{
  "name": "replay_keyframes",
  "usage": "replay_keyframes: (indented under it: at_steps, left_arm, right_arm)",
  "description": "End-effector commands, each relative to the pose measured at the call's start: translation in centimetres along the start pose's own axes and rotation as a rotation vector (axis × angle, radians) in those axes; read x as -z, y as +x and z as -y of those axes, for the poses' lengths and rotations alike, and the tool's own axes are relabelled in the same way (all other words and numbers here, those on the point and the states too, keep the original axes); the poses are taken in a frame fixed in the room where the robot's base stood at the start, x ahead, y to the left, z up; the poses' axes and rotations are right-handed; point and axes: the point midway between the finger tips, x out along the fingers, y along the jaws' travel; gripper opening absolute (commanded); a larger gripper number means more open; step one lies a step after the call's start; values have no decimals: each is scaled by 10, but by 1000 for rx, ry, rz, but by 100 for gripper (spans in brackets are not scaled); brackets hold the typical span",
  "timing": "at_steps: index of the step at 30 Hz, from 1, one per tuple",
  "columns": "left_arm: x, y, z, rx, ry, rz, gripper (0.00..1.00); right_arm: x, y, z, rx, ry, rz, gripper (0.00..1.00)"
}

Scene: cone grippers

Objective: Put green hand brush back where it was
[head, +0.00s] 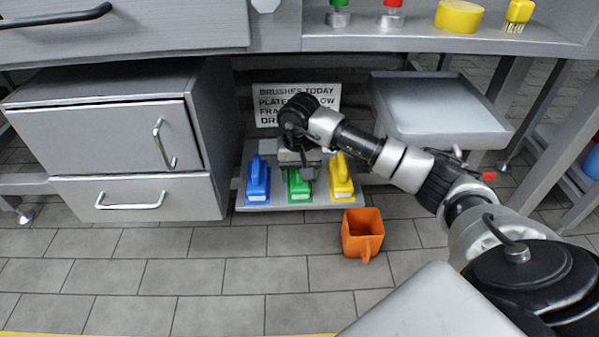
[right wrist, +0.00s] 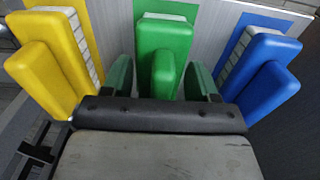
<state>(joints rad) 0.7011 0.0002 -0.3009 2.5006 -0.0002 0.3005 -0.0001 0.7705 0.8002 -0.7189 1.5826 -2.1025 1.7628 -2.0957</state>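The green hand brush (head: 299,189) lies on a low grey shelf (head: 241,207), between a blue brush (head: 258,181) and a yellow brush (head: 341,180). My right gripper (head: 301,170) is down over the green brush and hides part of it in the head view. In the right wrist view the fingers (right wrist: 162,80) stand open on either side of the handle of the green brush (right wrist: 165,35), with gaps on both sides. The blue brush (right wrist: 262,75) and the yellow brush (right wrist: 55,65) lie apart from the fingers. My left gripper is not in view.
A sign (head: 268,104) stands behind the shelf, partly hidden by my arm. A drawer cabinet (head: 100,140) is at left, and a grey tray-topped stand (head: 435,105) at right. An orange container (head: 362,230) stands on the open tiled floor. A counter (head: 420,38) overhangs the shelf.

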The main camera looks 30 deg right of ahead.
Motion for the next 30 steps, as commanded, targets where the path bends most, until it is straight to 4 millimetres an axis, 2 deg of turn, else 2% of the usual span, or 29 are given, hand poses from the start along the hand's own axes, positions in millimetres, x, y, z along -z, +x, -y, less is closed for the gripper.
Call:
replay_keyframes:
  at_steps: [2, 12, 17, 24, 30]
  left_arm:
    - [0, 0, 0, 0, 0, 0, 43]
    - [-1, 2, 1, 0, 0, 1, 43]
    - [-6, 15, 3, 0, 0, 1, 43]
    - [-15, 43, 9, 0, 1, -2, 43]
    - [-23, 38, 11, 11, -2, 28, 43]
  right_arm:
    - [0, 0, 0, 0, 0, 1, 70]
    - [0, -4, 0, 0, 0, 1, 70]
    - [0, -23, 0, 0, -1, -1, 70]
    - [0, -66, 0, 0, 0, -2, 70]
    - [0, -79, 0, 0, 0, 1, 70]
